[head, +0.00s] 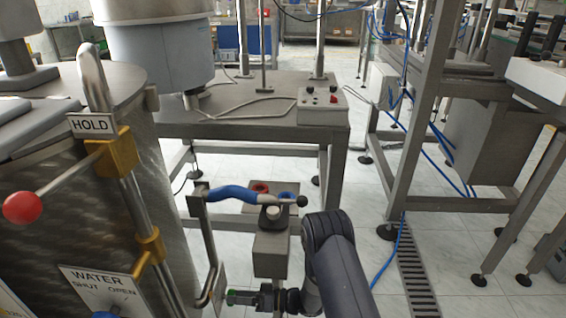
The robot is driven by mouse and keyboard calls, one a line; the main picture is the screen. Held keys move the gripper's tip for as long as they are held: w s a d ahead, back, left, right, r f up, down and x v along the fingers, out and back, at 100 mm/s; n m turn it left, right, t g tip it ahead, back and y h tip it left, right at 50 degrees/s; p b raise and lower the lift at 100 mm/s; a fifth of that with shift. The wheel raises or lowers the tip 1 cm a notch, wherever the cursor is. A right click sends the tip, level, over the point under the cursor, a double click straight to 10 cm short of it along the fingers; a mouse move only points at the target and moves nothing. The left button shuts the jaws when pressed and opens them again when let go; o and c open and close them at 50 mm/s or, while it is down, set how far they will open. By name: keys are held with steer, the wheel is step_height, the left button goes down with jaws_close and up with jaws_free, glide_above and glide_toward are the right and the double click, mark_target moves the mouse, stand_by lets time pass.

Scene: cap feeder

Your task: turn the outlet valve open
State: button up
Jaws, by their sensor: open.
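On the tank at left, a red-knobbed lever (55,190) sits by a HOLD sign. Below it a WATER plate (97,288) reads SHUT and OPEN, with a blue knob (104,314) cut by the bottom edge.
The steel tank (165,190) fills the left side. A metal table (250,122) with a control box (322,108) stands behind. Red (260,187) and blue (286,195) round parts sit near the lever. Steel frames and blue hoses occupy the right; tiled floor (440,225) lies between.

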steer(key=shift+s+d+n+p, duration=0.15)
steer(key=shift+n+p, duration=0.15)
steer(key=shift+n, duration=0.85)
steer(key=shift+w+d+n+p, duration=0.1)
steer(key=shift+d+n+p, duration=0.15)
steer(key=shift+n, duration=0.95)
steer(key=shift+s+d+n+p, duration=0.1)
steer(key=shift+n+p, duration=0.2)
steer(key=shift+n, duration=0.85)
steer(key=shift+d, duration=0.1)
